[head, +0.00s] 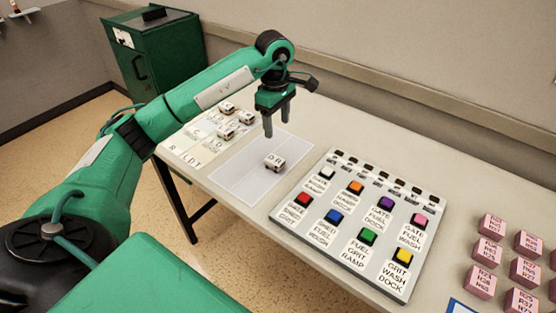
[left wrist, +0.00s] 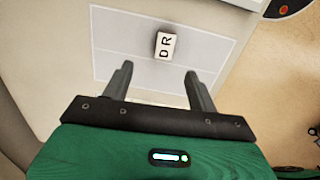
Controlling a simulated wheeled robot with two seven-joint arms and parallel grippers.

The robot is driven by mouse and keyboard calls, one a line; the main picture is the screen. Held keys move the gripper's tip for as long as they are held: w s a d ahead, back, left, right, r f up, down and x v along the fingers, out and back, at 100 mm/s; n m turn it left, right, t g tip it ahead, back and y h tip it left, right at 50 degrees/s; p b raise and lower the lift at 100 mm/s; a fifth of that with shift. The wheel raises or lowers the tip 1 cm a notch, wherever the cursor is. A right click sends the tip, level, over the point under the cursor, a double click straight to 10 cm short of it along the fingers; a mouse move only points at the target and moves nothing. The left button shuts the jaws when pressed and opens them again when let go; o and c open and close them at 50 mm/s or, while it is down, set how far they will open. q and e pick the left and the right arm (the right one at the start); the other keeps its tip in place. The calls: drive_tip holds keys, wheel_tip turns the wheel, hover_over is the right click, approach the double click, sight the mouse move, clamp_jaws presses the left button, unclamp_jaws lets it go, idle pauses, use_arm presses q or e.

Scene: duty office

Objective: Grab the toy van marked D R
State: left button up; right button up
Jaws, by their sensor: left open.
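The toy van marked D R (head: 274,162) is small and white with dark lettering on its roof. It stands alone on a pale grey mat (head: 240,180) on the table. It also shows in the left wrist view (left wrist: 165,46), beyond the fingertips and between their lines. My left gripper (head: 277,124) points down above the mat, with its fingers apart and nothing between them. In the left wrist view my left gripper (left wrist: 160,75) is open and apart from the van. My right gripper is not in view.
Several other white toy vans (head: 228,107) stand on a lettered sheet left of the mat. A panel of coloured buttons (head: 348,220) lies to the right. Several pink blocks (head: 488,252) stand at the far right. A green cabinet (head: 165,50) is behind.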

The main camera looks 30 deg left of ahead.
use_arm(q)
hover_over(275, 159)
drive_tip(key=f, duration=0.8)
drive_tip(key=shift+w+a+f+p, duration=0.15)
drive_tip(key=shift+w+a+p, duration=0.15)
drive_tip(key=shift+w+a, duration=0.05)
drive_tip(key=f, duration=0.3)
drive_tip(key=f+p, duration=0.1)
drive_tip(key=shift+s+d+f, duration=0.25)
drive_tip(key=shift+s+d, duration=0.05)
drive_tip(key=shift+s, duration=0.1)
drive_tip(key=shift+f, duration=0.35)
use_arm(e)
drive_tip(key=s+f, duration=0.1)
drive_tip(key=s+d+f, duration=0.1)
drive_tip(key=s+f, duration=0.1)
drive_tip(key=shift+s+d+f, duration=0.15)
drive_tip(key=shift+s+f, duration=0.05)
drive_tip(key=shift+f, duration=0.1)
use_arm(q)
drive_tip(key=shift+c, duration=0.2)
drive_tip(key=c, duration=1)
